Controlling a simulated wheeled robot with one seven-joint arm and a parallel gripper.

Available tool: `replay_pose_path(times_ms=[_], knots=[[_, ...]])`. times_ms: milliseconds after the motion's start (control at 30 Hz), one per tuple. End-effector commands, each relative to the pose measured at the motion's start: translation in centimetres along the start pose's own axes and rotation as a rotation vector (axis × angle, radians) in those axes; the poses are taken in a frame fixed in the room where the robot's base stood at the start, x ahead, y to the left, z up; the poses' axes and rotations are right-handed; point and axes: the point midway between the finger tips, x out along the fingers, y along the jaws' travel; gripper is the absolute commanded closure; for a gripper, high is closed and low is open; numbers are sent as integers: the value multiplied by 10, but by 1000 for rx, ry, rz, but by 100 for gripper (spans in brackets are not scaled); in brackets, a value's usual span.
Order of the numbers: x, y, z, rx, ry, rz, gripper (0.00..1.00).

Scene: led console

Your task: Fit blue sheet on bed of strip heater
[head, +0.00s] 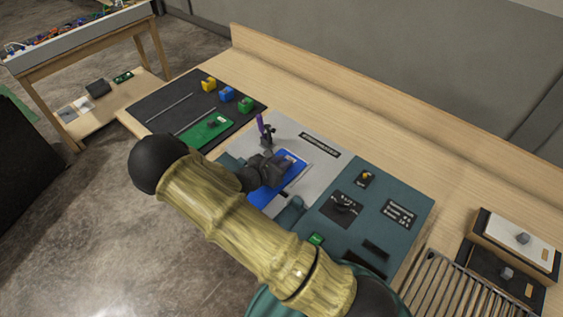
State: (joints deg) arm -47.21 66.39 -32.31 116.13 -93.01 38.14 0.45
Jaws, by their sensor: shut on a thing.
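The blue sheet (262,196) lies flat or nearly flat over the grey left part of the console, partly hidden under my gripper. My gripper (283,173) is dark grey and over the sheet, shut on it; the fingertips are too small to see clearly. The strip heater (306,130) appears as a light grey panel with a black label, joined to a teal panel on its right. Its bed is mostly hidden by the sheet and my arm. I cannot tell whether the sheet touches the bed.
A purple-handled part (261,126) stands just behind my gripper. A dark mat (150,112) at left holds a green sheet (208,132), rods, and yellow, blue and green blocks. The teal panel (380,235) carries a knob and labels. A slatted rack (470,285) stands at right.

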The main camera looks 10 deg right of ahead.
Motion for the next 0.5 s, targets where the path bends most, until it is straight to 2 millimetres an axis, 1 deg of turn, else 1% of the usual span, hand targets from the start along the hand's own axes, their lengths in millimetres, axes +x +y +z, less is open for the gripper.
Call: replay_pose_path(times_ms=[500], knots=[[2,0,-5,0,-1,0,100]])
